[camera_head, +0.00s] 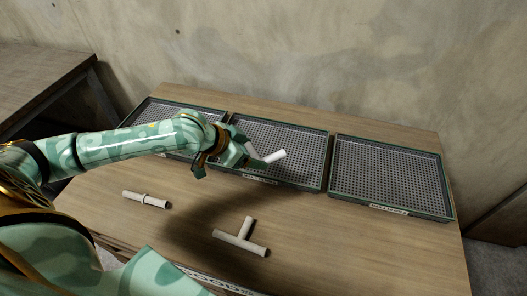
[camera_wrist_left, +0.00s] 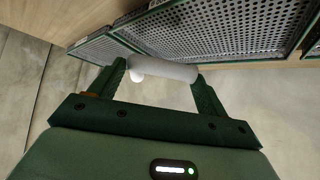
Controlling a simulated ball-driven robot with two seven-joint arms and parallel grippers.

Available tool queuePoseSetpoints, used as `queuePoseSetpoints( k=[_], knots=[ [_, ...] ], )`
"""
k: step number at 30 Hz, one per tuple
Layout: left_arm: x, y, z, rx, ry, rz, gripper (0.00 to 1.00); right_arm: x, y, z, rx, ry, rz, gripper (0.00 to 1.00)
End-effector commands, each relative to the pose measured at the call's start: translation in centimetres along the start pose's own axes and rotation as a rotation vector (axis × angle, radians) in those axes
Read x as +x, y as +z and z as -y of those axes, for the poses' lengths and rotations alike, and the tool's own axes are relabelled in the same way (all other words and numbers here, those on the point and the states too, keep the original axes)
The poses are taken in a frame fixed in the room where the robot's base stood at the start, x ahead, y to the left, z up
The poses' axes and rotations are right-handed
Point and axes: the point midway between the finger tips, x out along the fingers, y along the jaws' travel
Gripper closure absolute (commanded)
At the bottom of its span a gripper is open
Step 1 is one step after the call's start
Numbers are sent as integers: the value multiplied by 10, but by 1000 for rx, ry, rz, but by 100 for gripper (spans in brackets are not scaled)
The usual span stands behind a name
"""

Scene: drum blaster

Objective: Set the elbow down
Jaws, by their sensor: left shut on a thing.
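A white elbow pipe (camera_head: 273,156) is held by my left gripper (camera_head: 256,160) over the middle perforated tray (camera_head: 326,165). In the left wrist view the elbow (camera_wrist_left: 165,71) sits between the two dark green fingers (camera_wrist_left: 160,84), with its rounded end towards the left finger. The gripper is shut on it. Whether the elbow touches the tray cannot be told. My right gripper is not in view.
A right tray (camera_head: 392,209) is empty; a left tray (camera_head: 160,104) is partly hidden behind my left arm. A T-shaped pipe (camera_head: 240,241) and a straight pipe with a collar (camera_head: 146,199) lie on the wooden table (camera_head: 330,250) in front.

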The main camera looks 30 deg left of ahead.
Motion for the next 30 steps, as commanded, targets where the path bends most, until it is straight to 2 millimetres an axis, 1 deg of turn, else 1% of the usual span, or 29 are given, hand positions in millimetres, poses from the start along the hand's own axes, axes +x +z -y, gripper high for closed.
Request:
queuePoseSetpoints(
  k=[1,10,12,15,18,23,25,27,30],
  knots=[
    [10,3,10,-4,-2,0,51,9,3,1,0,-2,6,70],
    [56,5,70,-7,-1,1,51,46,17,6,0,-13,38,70],
    [69,12,79,-8,1,3,51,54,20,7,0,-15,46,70],
    [84,18,92,-7,0,2,51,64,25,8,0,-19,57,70],
    [94,22,100,-5,1,1,51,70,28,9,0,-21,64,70],
    [99,24,106,-2,-1,0,51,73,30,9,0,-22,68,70],
    [105,26,110,-4,0,0,51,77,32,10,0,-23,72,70],
    [114,33,113,-4,1,2,51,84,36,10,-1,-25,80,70],
    [128,48,112,-5,3,4,51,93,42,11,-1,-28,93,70]
  ],
)
